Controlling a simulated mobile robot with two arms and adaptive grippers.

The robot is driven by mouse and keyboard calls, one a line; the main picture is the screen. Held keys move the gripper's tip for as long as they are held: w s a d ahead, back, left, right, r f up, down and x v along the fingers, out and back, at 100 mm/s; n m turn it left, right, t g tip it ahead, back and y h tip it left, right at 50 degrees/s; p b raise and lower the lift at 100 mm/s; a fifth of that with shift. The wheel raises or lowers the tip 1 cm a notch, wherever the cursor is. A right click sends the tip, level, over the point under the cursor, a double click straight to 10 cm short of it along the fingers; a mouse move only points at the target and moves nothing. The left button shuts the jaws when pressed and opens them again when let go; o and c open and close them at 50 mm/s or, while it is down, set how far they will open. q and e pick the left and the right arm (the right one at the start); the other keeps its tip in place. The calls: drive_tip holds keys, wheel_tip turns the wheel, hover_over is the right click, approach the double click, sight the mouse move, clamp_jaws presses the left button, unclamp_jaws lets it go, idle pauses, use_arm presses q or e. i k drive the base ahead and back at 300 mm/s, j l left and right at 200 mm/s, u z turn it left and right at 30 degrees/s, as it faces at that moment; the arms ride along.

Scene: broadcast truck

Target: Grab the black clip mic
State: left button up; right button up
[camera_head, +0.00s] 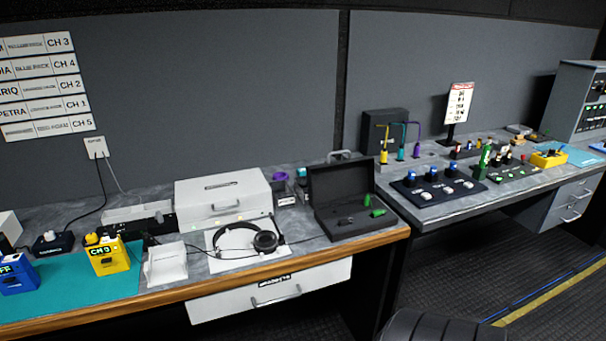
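An open black case (326,230) stands on the left desk near its right end, lid up at the back. Inside lies a small dark item (345,221) that looks like a black clip mic; it is too small to be sure. Two small green items, one upright (367,200) and one lying (378,213), are at the right side of the case. Neither of my grippers shows in the head view.
Black headphones (240,240) lie on a white sheet left of the case. A white box (222,196) stands behind them. A yellow pack (108,257) and a blue pack (18,273) stand on a teal mat (60,297). A dark rounded object (440,325) is at the bottom.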

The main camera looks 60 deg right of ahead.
sight(345, 222)
drive_tip(key=z, duration=2.1)
